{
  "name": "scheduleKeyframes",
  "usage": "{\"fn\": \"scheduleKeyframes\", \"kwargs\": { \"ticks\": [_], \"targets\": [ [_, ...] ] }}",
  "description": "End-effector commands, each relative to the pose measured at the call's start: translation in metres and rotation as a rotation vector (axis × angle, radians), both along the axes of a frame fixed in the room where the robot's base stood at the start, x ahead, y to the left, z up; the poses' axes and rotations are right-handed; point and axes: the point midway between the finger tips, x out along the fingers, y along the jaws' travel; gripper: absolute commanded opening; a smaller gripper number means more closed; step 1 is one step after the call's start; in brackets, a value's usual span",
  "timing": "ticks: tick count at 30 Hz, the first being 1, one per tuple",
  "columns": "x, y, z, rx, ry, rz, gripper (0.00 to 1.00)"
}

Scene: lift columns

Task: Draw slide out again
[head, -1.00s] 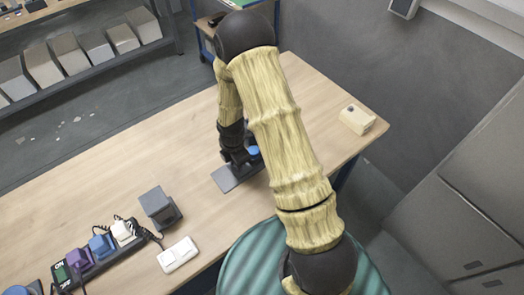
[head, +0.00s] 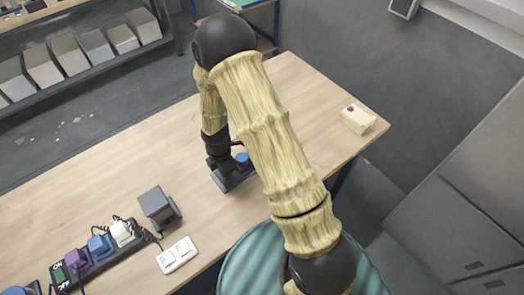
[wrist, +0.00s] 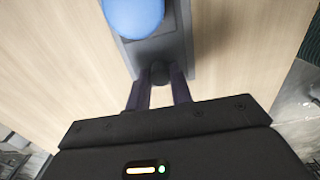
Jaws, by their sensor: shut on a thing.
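The slide is a dark grey flat base (head: 236,182) on the table, with a blue rounded piece (head: 242,158) on top. In the wrist view the blue piece (wrist: 133,14) is at the top edge, over the grey body (wrist: 165,47). My gripper (head: 221,175) is at the left end of the slide in the head view. In the wrist view my gripper (wrist: 159,76) has its fingers shut on a small dark knob (wrist: 159,70) at the near end of the slide. My arm hides part of the slide's surroundings.
A dark grey box (head: 156,204), a white switch plate (head: 176,254) and a power strip with coloured plugs (head: 101,245) are at the table's lower left. A cream box (head: 357,119) is at the right end. The table left of the slide is clear.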

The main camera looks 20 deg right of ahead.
Motion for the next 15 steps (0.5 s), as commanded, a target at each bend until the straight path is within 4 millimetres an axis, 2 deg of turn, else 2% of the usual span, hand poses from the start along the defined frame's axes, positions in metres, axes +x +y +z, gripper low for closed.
{"fn": "scheduleKeyframes", "kwargs": {
  "ticks": [2,3,5,15],
  "targets": [
    [0.0010,-0.0011,0.0004,0.000,-0.002,-0.001,0.07],
    [0.0010,-0.0012,0.0004,0.000,-0.002,-0.002,0.29],
    [0.0010,-0.0014,0.0004,0.000,-0.002,-0.002,0.41],
    [0.0007,-0.0015,0.0025,-0.001,-0.001,-0.001,0.42]
  ]
}}
